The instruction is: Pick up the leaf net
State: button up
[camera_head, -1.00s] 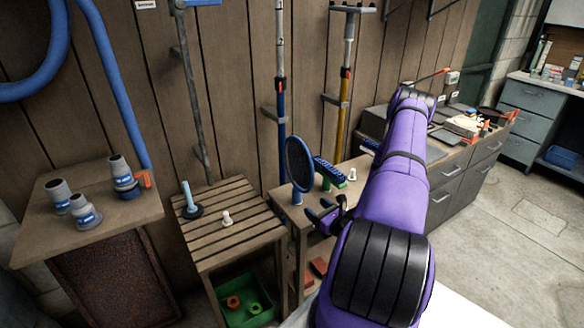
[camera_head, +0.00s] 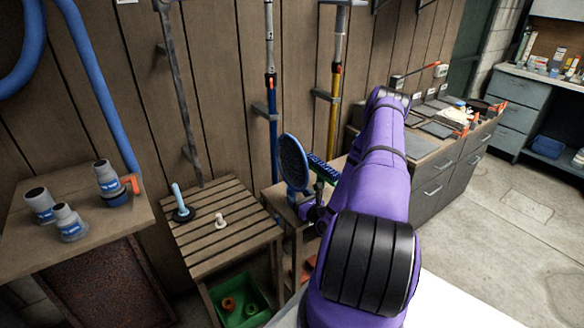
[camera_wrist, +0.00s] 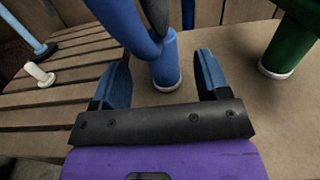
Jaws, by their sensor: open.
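The leaf net (camera_head: 293,162) stands upright on the wooden table, with a dark oval mesh head in a blue rim. In the wrist view its blue cylindrical handle (camera_wrist: 165,68) rises from the tabletop, and the head is cut off above. My gripper (camera_wrist: 164,80) is open, with one blue finger on each side of the handle's lower part. I see gaps between the fingers and the handle. In the head view my gripper (camera_head: 307,211) is small, dark and partly hidden by my purple arm.
A green-handled brush (camera_head: 324,170) stands just right of the net, its handle (camera_wrist: 289,45) close to the right finger. The slatted table (camera_head: 219,240) on the left holds a blue-handled plunger (camera_head: 181,203) and a white peg (camera_head: 220,220). A wooden wall stands behind.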

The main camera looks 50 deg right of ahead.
aim_at(294, 172)
jog(key=shift+x, duration=1.5)
jog(key=c, duration=1.1)
jog(key=shift+r, duration=0.1)
jog(key=shift+r, duration=4.9)
jog(key=shift+w, duration=0.1)
